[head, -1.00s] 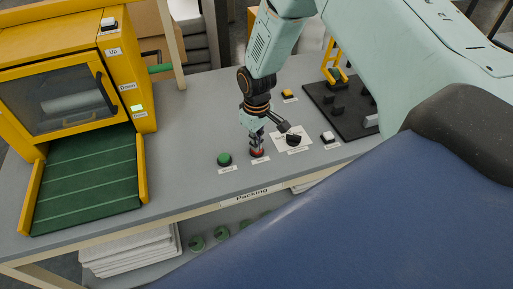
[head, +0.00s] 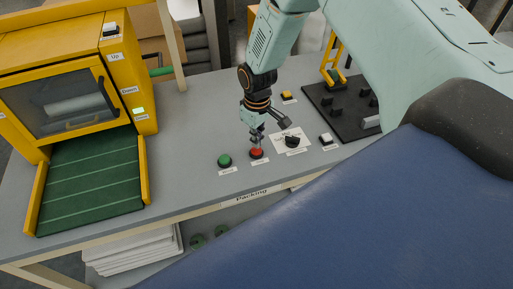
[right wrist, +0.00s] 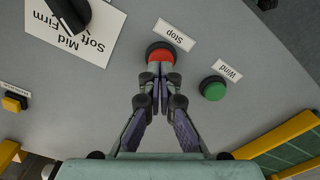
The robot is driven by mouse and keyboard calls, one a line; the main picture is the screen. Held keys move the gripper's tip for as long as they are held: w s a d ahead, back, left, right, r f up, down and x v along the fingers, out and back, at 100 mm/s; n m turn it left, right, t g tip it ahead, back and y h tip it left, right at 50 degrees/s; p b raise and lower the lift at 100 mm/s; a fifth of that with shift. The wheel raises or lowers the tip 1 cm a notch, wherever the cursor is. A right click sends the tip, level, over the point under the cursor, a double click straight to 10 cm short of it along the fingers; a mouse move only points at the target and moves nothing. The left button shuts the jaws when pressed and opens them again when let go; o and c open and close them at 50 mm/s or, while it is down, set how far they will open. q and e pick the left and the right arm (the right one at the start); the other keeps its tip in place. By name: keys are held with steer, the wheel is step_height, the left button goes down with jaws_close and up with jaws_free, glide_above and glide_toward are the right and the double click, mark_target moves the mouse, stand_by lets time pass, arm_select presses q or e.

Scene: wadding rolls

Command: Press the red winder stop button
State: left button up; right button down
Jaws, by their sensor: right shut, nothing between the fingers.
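The red stop button (head: 256,153) sits on the grey bench top, with a label in front of it. In the right wrist view the red button (right wrist: 160,51) shows beside its "Stop" label, partly covered by my fingertips. My right gripper (head: 257,138) is shut and empty, pointing down just above the red button. In the right wrist view its closed fingertips (right wrist: 160,69) overlap the button's edge. I cannot tell whether they touch it. My left gripper is not in view.
A green button (head: 224,160) labelled "Wind" is left of the red one. A black knob (head: 292,141) on a white card is to its right, with a white button (head: 326,139) beyond. A yellow machine (head: 70,95) stands at the left.

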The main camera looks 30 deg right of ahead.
steer(key=shift+r, duration=0.1)
stand_by(0.3)
step_height(320, 180, up, 6)
steer(key=p, duration=0.5)
steer(key=shift+f, duration=0.2)
steer(key=shift+m, duration=0.3)
steer(key=s+a+f, duration=0.1)
steer(key=s, duration=0.1)
steer(key=s+a+f, duration=0.1)
steer(key=s+f, duration=0.1)
steer(key=s, duration=0.1)
steer(key=s+a+f, duration=0.2)
steer(key=shift+s+f, duration=0.15)
steer(key=shift+s, duration=0.25)
steer(key=s+a+f+m, duration=0.1)
steer(key=s+a+m, duration=0.1)
steer(key=s, duration=1)
steer(key=s+a+m, duration=0.1)
steer(key=s+a, duration=0.1)
steer(key=s, duration=1)
step_height(320, 180, down, 19)
steer(key=b, duration=1.9)
steer(key=shift+a, duration=0.15)
steer(key=shift+w+f, duration=0.1)
